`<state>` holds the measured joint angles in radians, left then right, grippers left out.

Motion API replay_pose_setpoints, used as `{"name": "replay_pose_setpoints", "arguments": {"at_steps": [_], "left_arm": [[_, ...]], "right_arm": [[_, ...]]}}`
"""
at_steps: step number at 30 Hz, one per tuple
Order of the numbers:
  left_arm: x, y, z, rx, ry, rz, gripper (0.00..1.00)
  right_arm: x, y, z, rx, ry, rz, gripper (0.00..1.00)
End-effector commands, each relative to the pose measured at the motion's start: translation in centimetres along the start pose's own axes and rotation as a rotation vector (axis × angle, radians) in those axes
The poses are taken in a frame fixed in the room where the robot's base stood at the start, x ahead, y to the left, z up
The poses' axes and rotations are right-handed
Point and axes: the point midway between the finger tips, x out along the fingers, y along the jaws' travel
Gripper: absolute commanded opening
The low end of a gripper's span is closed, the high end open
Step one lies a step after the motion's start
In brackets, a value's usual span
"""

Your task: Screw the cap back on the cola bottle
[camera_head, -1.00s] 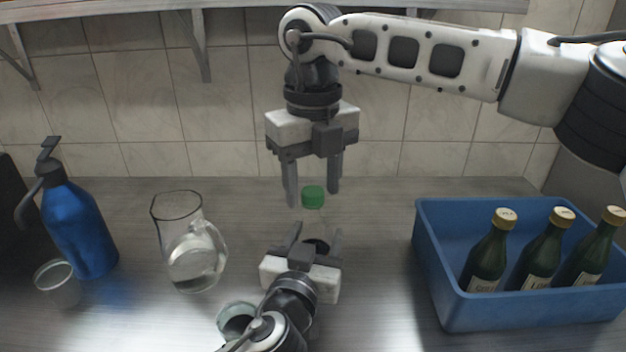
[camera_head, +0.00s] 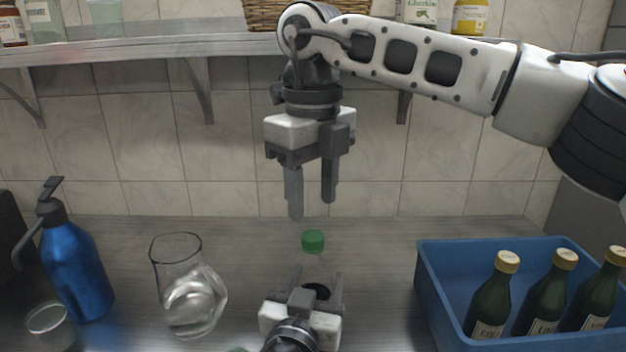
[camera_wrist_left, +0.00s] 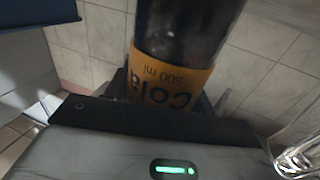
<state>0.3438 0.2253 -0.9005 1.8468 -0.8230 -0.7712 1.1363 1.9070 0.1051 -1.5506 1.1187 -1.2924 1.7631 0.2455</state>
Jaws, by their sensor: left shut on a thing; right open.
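The cola bottle stands roughly upright between the fingers of my left gripper (camera_head: 318,284), which is shut on it. In the head view its dark body (camera_head: 317,291) and faint clear neck show. In the left wrist view the bottle (camera_wrist_left: 182,30) shows dark cola and an orange label. The green cap (camera_head: 313,241) sits at the top of the neck; I cannot tell how tightly it is on. My right gripper (camera_head: 312,209) is open and empty, pointing down just above the cap, with its fingertips clear of it.
A blue crate (camera_head: 430,290) with several green bottles is at the right. A glass jug (camera_head: 190,290), a blue pump bottle (camera_head: 78,270) and a clear cup (camera_head: 48,328) stand at the left. A shelf (camera_head: 160,50) with jars and a basket runs above, behind my right arm.

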Motion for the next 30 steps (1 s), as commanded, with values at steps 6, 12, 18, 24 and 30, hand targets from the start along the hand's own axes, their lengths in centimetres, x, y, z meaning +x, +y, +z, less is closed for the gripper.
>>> {"name": "replay_pose_setpoints", "arguments": {"at_steps": [6,12,18,24,30], "left_arm": [[0.0,0.0,0.0,0.0,0.0,0.0,0.0],[0.0,0.0,0.0,0.0,0.0,0.0,0.0],[0.0,0.0,0.0,0.0,0.0,0.0,0.0],[0.0,0.0,0.0,0.0,0.0,0.0,0.0],[0.0,0.0,0.0,0.0,0.0,0.0,0.0]], "right_arm": [[-1.5,0.0,0.0,-0.435,-0.001,0.0,0.46],[-2.4,0.0,0.0,-0.701,0.0,0.001,0.46],[-2.6,0.0,0.0,-0.776,0.0,0.002,0.46],[-2.6,0.0,0.0,-0.775,0.0,0.002,0.46],[-1.5,-0.1,-0.1,-0.773,0.002,0.004,0.46]]}}
